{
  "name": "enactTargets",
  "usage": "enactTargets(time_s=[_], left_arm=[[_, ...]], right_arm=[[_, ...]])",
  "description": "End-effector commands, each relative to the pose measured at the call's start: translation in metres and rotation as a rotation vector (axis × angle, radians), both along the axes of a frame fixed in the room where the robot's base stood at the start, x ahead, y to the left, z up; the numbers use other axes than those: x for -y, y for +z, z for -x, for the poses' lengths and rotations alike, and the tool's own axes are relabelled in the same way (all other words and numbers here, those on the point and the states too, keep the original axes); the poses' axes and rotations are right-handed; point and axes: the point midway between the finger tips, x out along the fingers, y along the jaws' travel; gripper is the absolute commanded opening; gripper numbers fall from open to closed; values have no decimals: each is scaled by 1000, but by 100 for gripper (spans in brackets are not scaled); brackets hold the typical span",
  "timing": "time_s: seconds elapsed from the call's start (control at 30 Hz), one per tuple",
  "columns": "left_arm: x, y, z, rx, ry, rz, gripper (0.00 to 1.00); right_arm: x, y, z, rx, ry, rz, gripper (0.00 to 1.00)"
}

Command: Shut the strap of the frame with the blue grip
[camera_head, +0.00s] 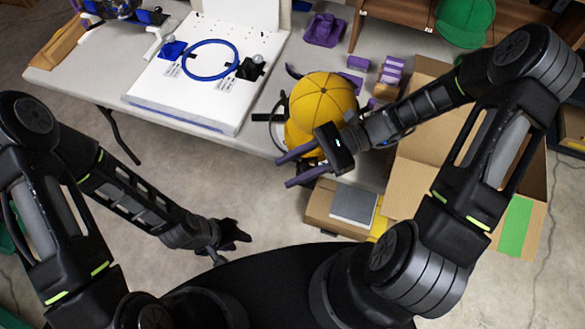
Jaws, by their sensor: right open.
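A blue ring (186,60) lies on a white board on the table, with a blue block (173,49) at its left and a black block (250,69) at its right. I cannot tell whether this is the frame with the blue grip; no strap can be made out. My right gripper (283,172) has two purple fingers spread apart, with nothing visible between them, at the table's front edge just below a yellow cap (322,100). My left gripper (229,245) is dark and low over the floor, away from the table; its jaws are unclear.
The white board (150,92) fills the table's middle. Dark gear with blue parts (150,17) stands at the back left. Purple pieces (324,30) and a green cap (465,20) are at the back right. Cardboard boxes (420,150) stand beside the table at the right.

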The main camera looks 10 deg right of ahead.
Motion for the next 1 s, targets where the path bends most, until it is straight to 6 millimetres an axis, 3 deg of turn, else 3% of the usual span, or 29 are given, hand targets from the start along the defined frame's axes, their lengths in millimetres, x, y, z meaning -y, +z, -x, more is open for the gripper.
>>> enactTargets(time_s=[0.3,0.5,0.83,1.0], left_arm=[[0,-2,0,1,0,1,36],[0,-2,0,1,-1,1,36],[0,-2,0,1,-1,1,36],[0,-2,0,1,-1,1,36]], right_arm=[[0,57,0,5,2,1,40],[0,83,0,2,1,1,40],[-1,89,1,0,1,-1,40],[-6,91,2,8,22,-1,27]])
